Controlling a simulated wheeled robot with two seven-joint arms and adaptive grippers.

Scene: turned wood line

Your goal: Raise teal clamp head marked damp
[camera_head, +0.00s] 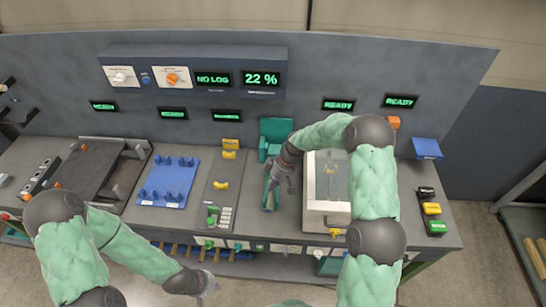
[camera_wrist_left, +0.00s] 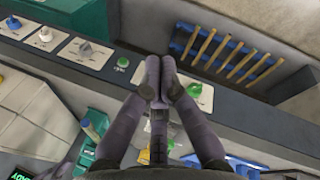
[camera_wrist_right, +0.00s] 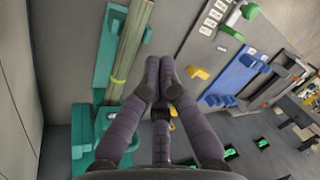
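A teal clamp (camera_head: 276,128) stands at the back of the bench, left of my right forearm. It also shows in the right wrist view (camera_wrist_right: 84,135) at the lower left. No "damp" marking is readable on it. A bundle of thin wooden rods (camera_wrist_right: 127,55) lies along a teal cradle (camera_wrist_right: 106,45) in front of the clamp. My right gripper (camera_head: 279,179) is over the bundle and partly hides it; in the right wrist view its fingers are together and empty beside the rods. My left gripper (camera_head: 212,284) is shut and empty, low in front of the bench edge.
A blue pegged tray (camera_head: 151,201), a grey panel with a green keypad (camera_head: 215,218) and a pale box (camera_head: 312,218) stand on the bench. Lit displays (camera_head: 262,79) line the back panel; one reads 22 %. Knobs (camera_wrist_left: 86,47) and a blue rack of wooden sticks (camera_wrist_left: 225,50) sit along the front.

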